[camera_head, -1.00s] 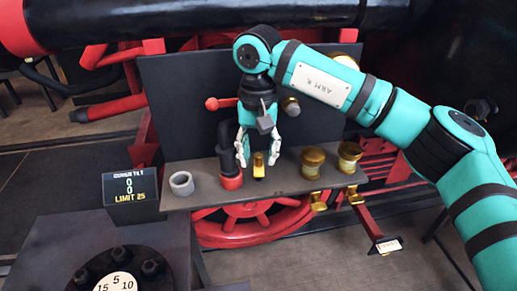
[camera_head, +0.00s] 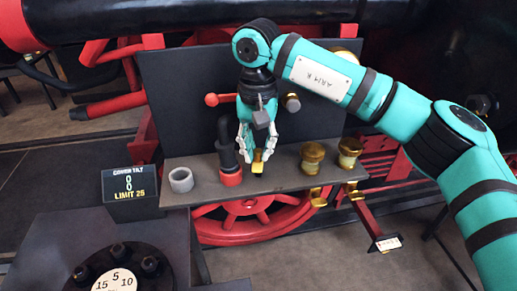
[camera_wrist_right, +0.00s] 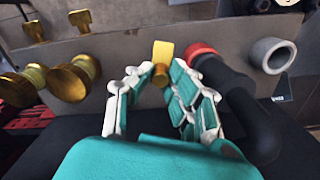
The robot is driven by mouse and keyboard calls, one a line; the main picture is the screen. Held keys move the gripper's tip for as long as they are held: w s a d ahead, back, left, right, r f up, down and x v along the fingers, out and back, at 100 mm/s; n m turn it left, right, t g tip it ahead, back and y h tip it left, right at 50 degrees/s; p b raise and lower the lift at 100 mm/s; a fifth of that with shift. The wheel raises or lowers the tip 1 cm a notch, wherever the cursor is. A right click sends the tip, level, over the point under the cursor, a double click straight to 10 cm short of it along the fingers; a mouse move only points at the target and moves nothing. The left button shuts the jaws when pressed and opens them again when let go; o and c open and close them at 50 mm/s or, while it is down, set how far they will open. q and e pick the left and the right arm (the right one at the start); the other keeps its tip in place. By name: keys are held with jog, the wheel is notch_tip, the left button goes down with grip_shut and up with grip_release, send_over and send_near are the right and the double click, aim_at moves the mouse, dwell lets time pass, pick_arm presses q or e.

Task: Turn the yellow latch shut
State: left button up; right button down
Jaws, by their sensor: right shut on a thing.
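The yellow latch (camera_head: 257,167) stands on the front part of the dark grey shelf, just right of the red-collared black pipe. In the right wrist view the latch (camera_wrist_right: 163,50) shows as a flat yellow tab with a rounder part below it. My right gripper (camera_head: 257,153) points down over the latch with its white-tipped fingers shut on it. In the right wrist view the fingertips (camera_wrist_right: 161,75) sit on both sides of the latch's near part. The gripped part is partly hidden by the fingers. My left gripper is not in view.
The black pipe with a red collar (camera_head: 231,178) stands close left of the fingers. A grey ring (camera_head: 181,180) is farther left on the shelf (camera_head: 285,180). Brass knobs (camera_head: 312,155) stand to the right.

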jog(key=m+b, duration=0.2)
jog(key=m, duration=0.1)
jog(key=shift+a, duration=0.15)
jog(key=m, duration=0.2)
jog(key=m+b, duration=0.1)
jog(key=shift+w+a+m, duration=0.15)
jog(key=shift+m, duration=0.25)
jog(key=m, duration=0.2)
jog(key=m+b, duration=0.1)
jog(key=m, duration=0.1)
jog(key=shift+w+a+m, duration=0.15)
jog(key=shift+m, duration=0.15)
jog(key=shift+w+r+m+b, duration=0.1)
jog(key=shift+m+b, duration=0.2)
jog(key=shift+m, duration=0.6)
jog(key=shift+w+r+m+b, duration=0.1)
jog(key=shift+m+b, duration=0.15)
jog(key=shift+m, duration=0.65)
jog(key=c, duration=1.2)
grip_release()
jog(key=shift+f, duration=0.15)
jog(key=shift+c, duration=0.2)
jog(key=shift+a+r, duration=0.1)
jog(key=shift+r, duration=0.1)
notch_tip(320, 180, up, 12)
jog(key=shift+f, duration=0.2)
